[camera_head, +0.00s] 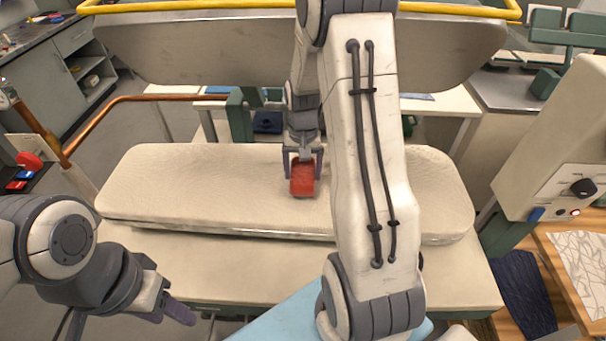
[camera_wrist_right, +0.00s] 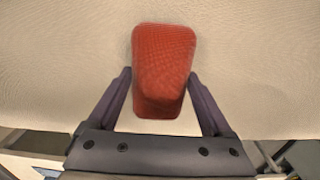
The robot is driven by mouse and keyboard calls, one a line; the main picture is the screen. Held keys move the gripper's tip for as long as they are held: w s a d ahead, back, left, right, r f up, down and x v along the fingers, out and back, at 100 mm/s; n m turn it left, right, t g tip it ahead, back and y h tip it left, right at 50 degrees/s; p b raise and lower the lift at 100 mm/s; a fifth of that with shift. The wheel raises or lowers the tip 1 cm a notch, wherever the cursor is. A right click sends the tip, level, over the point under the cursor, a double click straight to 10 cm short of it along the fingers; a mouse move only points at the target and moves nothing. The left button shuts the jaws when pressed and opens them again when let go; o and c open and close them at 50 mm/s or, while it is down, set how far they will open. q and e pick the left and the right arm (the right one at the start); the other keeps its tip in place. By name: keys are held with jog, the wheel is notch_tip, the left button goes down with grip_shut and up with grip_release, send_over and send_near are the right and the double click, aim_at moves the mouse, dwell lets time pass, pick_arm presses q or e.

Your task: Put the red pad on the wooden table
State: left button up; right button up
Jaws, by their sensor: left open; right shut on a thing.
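The red pad (camera_head: 303,182) is a small block with rounded edges, held in my right gripper (camera_head: 303,165) over the cream padded board. In the right wrist view the red pad (camera_wrist_right: 163,70) sits between the two fingers of my right gripper (camera_wrist_right: 162,90), which are shut on it. I cannot tell if the pad touches the board. A wooden table (camera_head: 556,285) shows at the lower right edge, partly out of view, with a white patterned sheet on it. My left gripper (camera_head: 172,305) is open and empty at the lower left, away from the pad.
The cream padded board (camera_head: 200,185) lies across the middle, on a pale table. A white machine with a dark knob (camera_head: 583,187) stands at the right, beside the wooden table. Dark cloth (camera_head: 522,290) hangs left of that table. A copper rail (camera_head: 150,98) runs at the left.

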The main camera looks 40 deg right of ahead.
jog(key=shift+f, duration=1.1)
jog(key=shift+f, duration=0.1)
jog(key=o, duration=1.3)
